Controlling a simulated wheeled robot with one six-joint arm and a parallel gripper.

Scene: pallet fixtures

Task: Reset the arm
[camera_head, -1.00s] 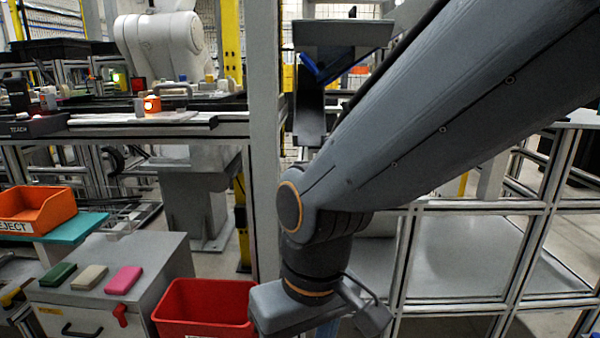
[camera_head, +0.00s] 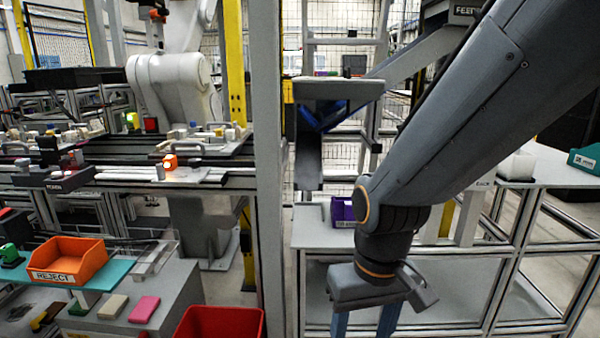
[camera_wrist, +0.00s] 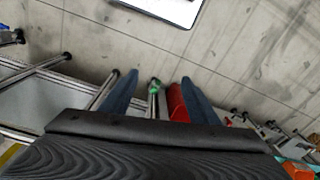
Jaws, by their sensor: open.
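My arm comes in from the upper right of the head view and bends down at the wrist. My gripper (camera_head: 362,322) hangs below it, in front of the grey frame table, with its blue fingers cut off by the bottom edge of the picture. In the wrist view my gripper (camera_wrist: 157,92) shows two blue fingers spread apart.
A red bin (camera_head: 220,325) stands left of my gripper. An orange REJECT bin (camera_head: 68,262) sits further left, near pink (camera_head: 144,309) and beige (camera_head: 112,307) blocks. A grey post (camera_head: 268,180) rises left of my arm. A purple bin (camera_head: 342,212) is behind my arm.

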